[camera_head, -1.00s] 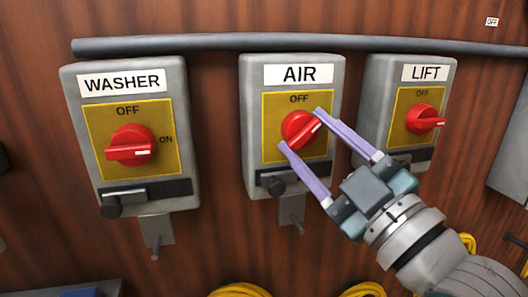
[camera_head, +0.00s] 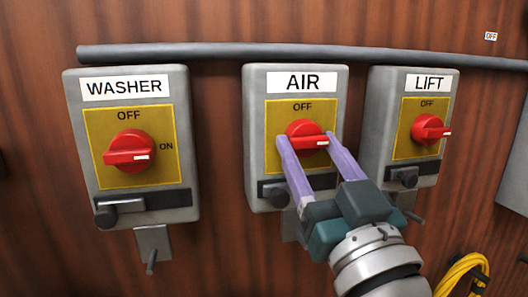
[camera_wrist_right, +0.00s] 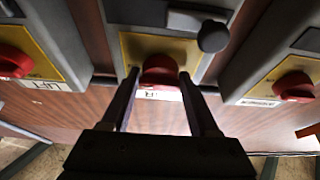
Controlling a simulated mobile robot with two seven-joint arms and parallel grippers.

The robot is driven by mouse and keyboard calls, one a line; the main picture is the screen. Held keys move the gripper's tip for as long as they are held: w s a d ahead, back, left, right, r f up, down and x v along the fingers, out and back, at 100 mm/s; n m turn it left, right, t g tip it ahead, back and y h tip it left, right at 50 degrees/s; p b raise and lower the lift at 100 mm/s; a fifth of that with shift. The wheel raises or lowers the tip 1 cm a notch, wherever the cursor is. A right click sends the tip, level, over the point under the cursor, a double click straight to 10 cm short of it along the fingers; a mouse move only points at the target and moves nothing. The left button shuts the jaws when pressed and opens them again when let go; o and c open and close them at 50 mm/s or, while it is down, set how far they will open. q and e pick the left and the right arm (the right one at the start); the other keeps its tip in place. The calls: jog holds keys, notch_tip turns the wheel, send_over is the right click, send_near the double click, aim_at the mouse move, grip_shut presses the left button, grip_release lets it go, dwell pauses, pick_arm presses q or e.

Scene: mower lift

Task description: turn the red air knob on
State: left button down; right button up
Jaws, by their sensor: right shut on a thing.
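The red air knob (camera_head: 306,132) sits on the yellow plate of the grey box labelled AIR (camera_head: 303,82), the middle box of three. Its handle now lies about level, with the white mark toward the right. My right gripper (camera_head: 305,138) is shut on the knob, one finger at each side of it. In the right wrist view the air knob (camera_wrist_right: 160,70) shows between the two finger ends. The ON label of this box is hidden behind a finger. My left gripper is not in view.
The WASHER box (camera_head: 60,130) with its red knob (camera_head: 129,150) stands to the left, and the LIFT box (camera_head: 380,120) with its red knob (camera_head: 430,128) close to the right. A grey pipe (camera_head: 220,52) runs above. A yellow cable (camera_head: 462,275) hangs at lower right.

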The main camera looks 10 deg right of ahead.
jog(key=shift+m, duration=0.3)
jog(key=o, duration=1.3)
jog(key=shift+s+f, duration=0.1)
jog(key=b+v, duration=0.3)
jog(key=v, duration=0.6)
jog(key=shift+s, duration=0.35)
jog(key=shift+f, duration=0.1)
